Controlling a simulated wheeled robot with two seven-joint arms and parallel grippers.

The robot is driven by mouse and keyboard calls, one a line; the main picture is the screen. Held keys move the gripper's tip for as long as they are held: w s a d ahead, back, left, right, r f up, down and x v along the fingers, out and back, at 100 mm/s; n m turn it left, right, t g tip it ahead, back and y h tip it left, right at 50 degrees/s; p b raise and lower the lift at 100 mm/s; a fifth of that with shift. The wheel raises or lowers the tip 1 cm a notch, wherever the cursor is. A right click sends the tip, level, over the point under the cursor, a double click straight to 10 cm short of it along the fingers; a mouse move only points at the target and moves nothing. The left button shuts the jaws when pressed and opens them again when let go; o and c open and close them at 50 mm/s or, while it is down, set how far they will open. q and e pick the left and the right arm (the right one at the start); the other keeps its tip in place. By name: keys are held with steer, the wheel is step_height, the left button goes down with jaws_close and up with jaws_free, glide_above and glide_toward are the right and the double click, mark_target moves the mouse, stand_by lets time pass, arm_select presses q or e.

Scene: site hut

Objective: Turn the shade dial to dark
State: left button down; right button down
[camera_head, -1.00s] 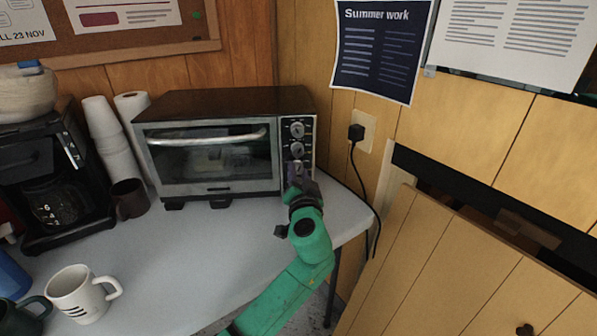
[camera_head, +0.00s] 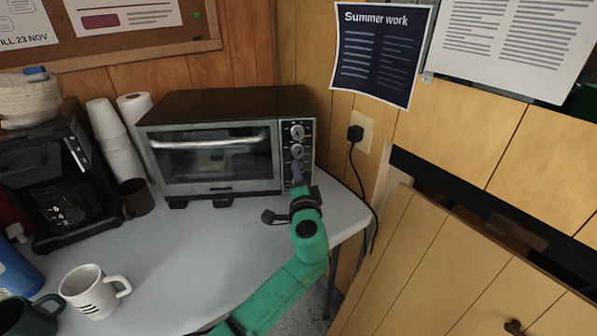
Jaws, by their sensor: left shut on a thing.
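The toaster oven (camera_head: 215,110) stands on the table against the wall, its door closed. Its control panel on the right has a column of dials: a top dial (camera_head: 297,132) and a middle dial (camera_head: 297,151) show plainly. My left gripper (camera_head: 298,172) is at the lower part of the panel, shut on the lowest dial, which its fingers mostly hide. The panel's print is too small to read, so I cannot tell the dial's setting. My right gripper is not in view.
A coffee maker (camera_head: 85,150), stacked paper cups (camera_head: 118,150) and a brown mug (camera_head: 134,198) stand left of the oven. A white mug (camera_head: 85,290) is at the front left. A black cord hangs from the wall plug (camera_head: 355,133). The table's middle is clear.

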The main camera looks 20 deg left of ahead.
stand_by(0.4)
arm_select(q)
steer(key=c, duration=0.5)
jaws_free()
steer(key=shift+c, duration=0.2)
